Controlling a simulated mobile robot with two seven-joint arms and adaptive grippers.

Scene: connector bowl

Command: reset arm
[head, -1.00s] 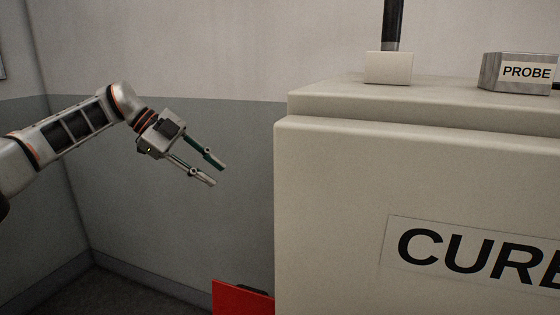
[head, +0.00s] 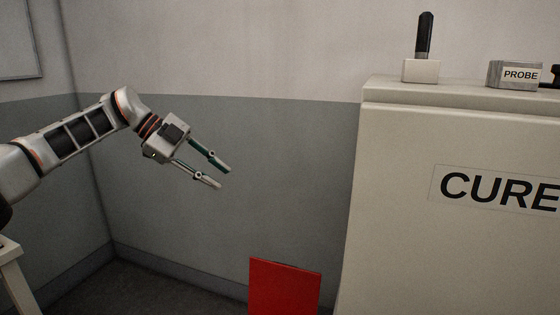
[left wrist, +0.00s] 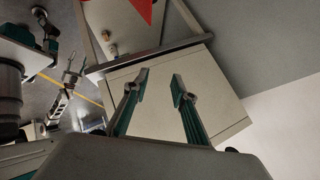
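My left gripper (head: 224,177) hangs in free air at the left of the head view, in front of the grey wall. Its arm comes in from the left, and its two fingers point down and to the right. The fingers are apart with nothing between them. In the left wrist view the fingers (left wrist: 160,80) also stand apart and empty, with a pale boxy surface behind them.
A large pale cabinet marked CURE (head: 400,150) stands at the right, clear of the gripper. On top are a black-handled tool in a pale block (head: 421,71) and a box marked PROBE (head: 508,75). A red panel (head: 284,288) stands low beside the cabinet.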

